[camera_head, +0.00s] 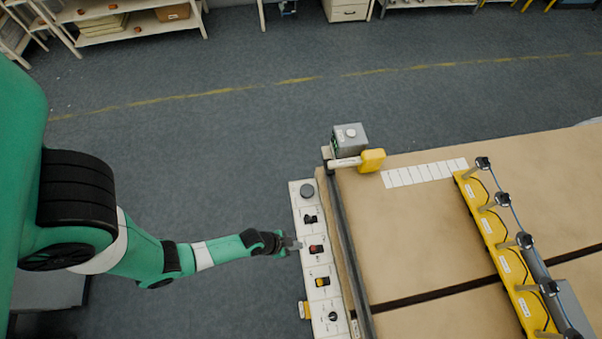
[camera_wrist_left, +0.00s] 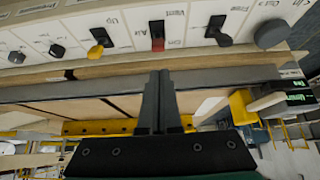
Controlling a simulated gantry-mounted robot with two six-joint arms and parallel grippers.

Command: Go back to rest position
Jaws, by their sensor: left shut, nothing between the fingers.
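My left gripper (camera_head: 294,244) reaches in from the left in the head view, its tip close to the white control panel (camera_head: 301,196). It also shows in the left wrist view (camera_wrist_left: 161,78), where the fingers are together with nothing between them. They point toward the panel near a red switch (camera_wrist_left: 157,42). Whether the fingertips touch the panel cannot be told. In the head view the red switch (camera_head: 316,249) is just right of the fingertips. My right gripper is not in view.
The panel runs along the left edge of a tan table (camera_head: 420,240) with a dark metal bar (camera_head: 350,255). A yellow beam (camera_head: 497,245) with several clamps lies across the table. A grey box (camera_head: 350,139) stands at the far corner. The floor (camera_head: 200,150) behind my left arm is clear.

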